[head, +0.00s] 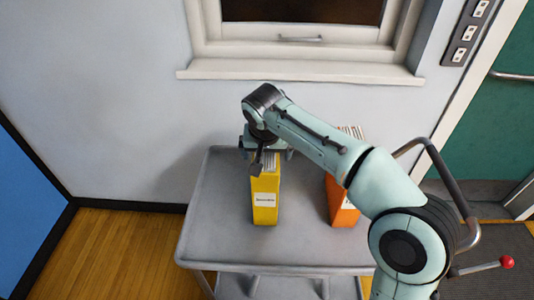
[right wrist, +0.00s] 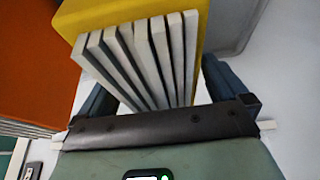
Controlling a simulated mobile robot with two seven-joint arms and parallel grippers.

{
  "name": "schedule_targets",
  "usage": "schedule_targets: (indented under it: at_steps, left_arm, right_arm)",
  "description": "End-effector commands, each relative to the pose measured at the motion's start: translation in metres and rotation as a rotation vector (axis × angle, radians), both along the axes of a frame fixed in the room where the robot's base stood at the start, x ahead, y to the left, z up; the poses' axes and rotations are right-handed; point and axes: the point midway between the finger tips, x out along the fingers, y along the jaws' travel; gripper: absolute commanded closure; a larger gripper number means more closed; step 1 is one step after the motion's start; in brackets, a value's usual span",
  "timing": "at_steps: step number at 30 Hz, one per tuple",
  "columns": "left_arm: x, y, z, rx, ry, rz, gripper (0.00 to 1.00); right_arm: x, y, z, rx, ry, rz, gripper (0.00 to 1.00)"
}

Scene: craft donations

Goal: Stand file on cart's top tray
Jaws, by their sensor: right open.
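A yellow file (head: 265,203) with a white label stands upright on the grey top tray (head: 212,225) of the cart. Its yellow side (right wrist: 130,15) and several white sheets inside it show in the right wrist view. My right gripper (head: 270,158) is at the upper end of the yellow file, with its fingers open. In the right wrist view the dark fingers (right wrist: 160,85) lie on either side of the sheets; I cannot tell whether they touch the file. My arm hides part of the file's top. My left gripper is not in view.
An orange file (head: 342,207) with papers stands on the same tray to the right, partly behind my right arm. The tray's left part is clear. A wall with a window sill (head: 300,72) is behind the cart. A curved cart handle (head: 455,180) is at right.

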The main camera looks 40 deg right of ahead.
Motion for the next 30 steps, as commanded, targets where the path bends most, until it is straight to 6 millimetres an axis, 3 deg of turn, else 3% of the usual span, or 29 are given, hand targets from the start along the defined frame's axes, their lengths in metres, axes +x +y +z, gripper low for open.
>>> schedule_targets:
  at_steps: [6, 13, 18, 30]
  left_arm:
    - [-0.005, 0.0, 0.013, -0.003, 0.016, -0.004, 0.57]
    - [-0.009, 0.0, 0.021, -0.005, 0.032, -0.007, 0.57]
    - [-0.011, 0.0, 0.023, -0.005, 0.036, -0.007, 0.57]
    - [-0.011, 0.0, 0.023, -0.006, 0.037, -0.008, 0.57]
  right_arm:
    - [-0.014, 0.012, 0.049, 0.0, -0.005, 0.002, 0.0]
    - [-0.026, 0.022, 0.084, 0.0, -0.003, 0.0, 0.0]
    - [-0.03, 0.025, 0.094, -0.001, -0.001, 0.0, 0.0]
    - [-0.03, 0.025, 0.095, -0.001, 0.0, 0.0, 0.0]
